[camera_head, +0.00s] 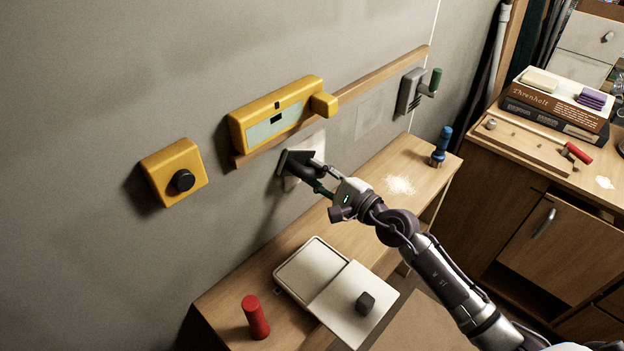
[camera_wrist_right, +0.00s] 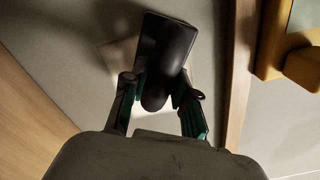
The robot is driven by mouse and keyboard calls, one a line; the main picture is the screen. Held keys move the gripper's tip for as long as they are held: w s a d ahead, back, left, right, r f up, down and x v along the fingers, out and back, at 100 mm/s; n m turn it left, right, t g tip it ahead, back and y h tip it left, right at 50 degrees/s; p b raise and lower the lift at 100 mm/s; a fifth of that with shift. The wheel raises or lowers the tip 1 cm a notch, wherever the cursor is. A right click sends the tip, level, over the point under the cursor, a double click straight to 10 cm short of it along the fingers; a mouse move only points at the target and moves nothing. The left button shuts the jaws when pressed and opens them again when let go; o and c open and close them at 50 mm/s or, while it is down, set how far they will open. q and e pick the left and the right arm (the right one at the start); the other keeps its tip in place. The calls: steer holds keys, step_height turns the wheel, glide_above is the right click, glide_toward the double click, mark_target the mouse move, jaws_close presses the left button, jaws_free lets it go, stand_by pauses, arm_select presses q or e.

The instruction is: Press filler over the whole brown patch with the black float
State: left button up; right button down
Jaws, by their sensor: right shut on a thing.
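The black float (camera_head: 297,160) is against or very near the grey wall, below the yellow level-like box. My right gripper (camera_head: 322,178) is shut on its handle; the handle also shows between the fingers in the right wrist view (camera_wrist_right: 158,88). A whitish patch (camera_head: 313,143) on the wall shows around the float, and its pale edge shows in the wrist view (camera_wrist_right: 122,55). I cannot tell whether the float touches the wall. My left gripper is out of view.
A yellow box (camera_head: 262,118) and wooden rail (camera_head: 372,84) sit just above the float. A yellow box with a black knob (camera_head: 162,165) is left. The bench below holds a white tray (camera_head: 300,268), a red cylinder (camera_head: 255,317), white powder (camera_head: 399,186) and a blue tool (camera_head: 441,146).

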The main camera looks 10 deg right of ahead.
mark_target(310, 156)
steer(key=shift+w+d+f+b, duration=0.2)
steer(key=shift+w+d+b, duration=0.5)
steer(key=shift+d+b, duration=0.3)
steer(key=shift+w+d+r, duration=0.15)
steer(key=shift+w+d, duration=0.15)
steer(key=shift+d, duration=0.15)
steer(key=w+d+b, duration=0.4)
steer(key=d+b, duration=0.2)
steer(key=b, duration=0.2)
steer(key=shift+r, duration=0.1)
steer(key=b+v, duration=0.1)
steer(key=v, duration=0.5)
steer(key=shift+a+b, duration=0.1)
steer(key=shift+b, duration=0.3)
